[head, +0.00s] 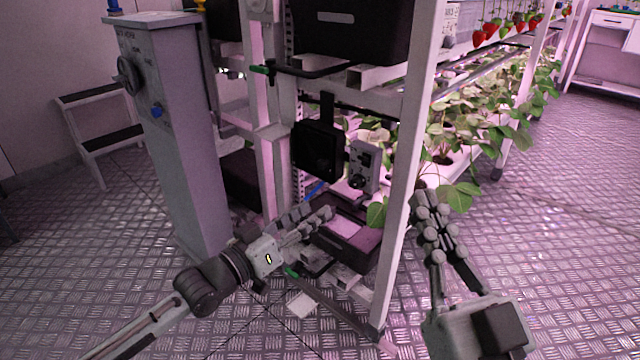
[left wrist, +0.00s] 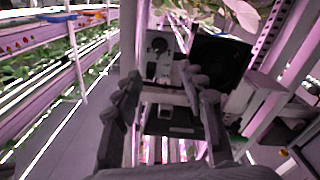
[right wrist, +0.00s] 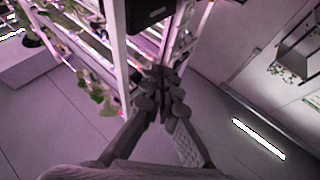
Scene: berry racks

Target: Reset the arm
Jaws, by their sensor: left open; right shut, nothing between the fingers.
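My left gripper (head: 318,219) reaches in from the lower left of the head view, in front of the rack's lower part. In the left wrist view its two fingers (left wrist: 160,85) stand apart with nothing held between them. My right gripper (head: 430,203) is at the right of the rack's front post, over the floor. In the right wrist view its fingertips (right wrist: 160,82) are together and hold nothing. A dark bin (head: 350,235) sits low in the rack, close to the left fingertips; I cannot tell whether they touch.
The white rack post (head: 398,200) stands between my grippers. A small grey control box (head: 364,167) hangs above the bin. Strawberry plants (head: 455,150) line the rack at the right. A grey cabinet (head: 175,130) and step stool (head: 100,115) stand at left. The right floor is clear.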

